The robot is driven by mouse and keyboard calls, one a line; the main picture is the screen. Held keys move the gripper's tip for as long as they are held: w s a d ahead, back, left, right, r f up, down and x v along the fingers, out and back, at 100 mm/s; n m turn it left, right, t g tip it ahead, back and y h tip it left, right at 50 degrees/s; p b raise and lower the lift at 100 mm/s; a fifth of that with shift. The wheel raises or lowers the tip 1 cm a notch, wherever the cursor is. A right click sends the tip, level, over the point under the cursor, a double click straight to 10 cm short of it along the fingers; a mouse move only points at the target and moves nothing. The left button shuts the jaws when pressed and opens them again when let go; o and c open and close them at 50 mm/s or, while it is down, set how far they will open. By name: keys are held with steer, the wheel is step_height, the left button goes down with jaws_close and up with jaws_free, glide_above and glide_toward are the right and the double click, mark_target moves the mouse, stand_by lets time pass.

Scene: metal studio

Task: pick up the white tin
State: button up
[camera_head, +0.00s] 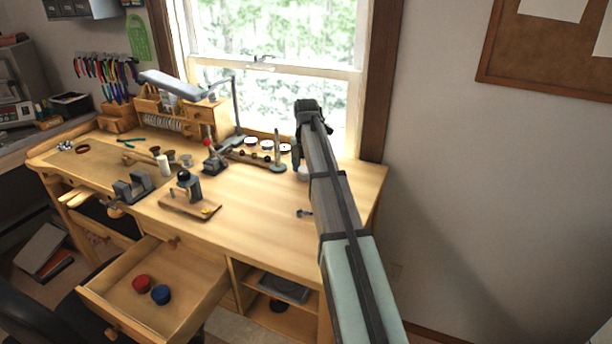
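A white round thing, most likely the white tin (303,173), stands on the workbench (262,210) toward its back right. My arm covers its right part. My arm reaches up from the bottom right of the view to a dark wrist joint in front of the window. My gripper (298,153) is mostly hidden behind my own arm. Only a dark sliver shows, close above the white tin in the picture. I cannot tell whether it touches the tin or whether its fingers are open.
An open drawer (110,298) at front left holds a red tin (141,284) and a blue tin (161,294). Several tools and a lamp (174,85) fill the bench's left and back. A small metal tool (304,213) lies beside my arm. The front right bench top is clear.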

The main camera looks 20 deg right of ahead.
steer(key=c, duration=1.1)
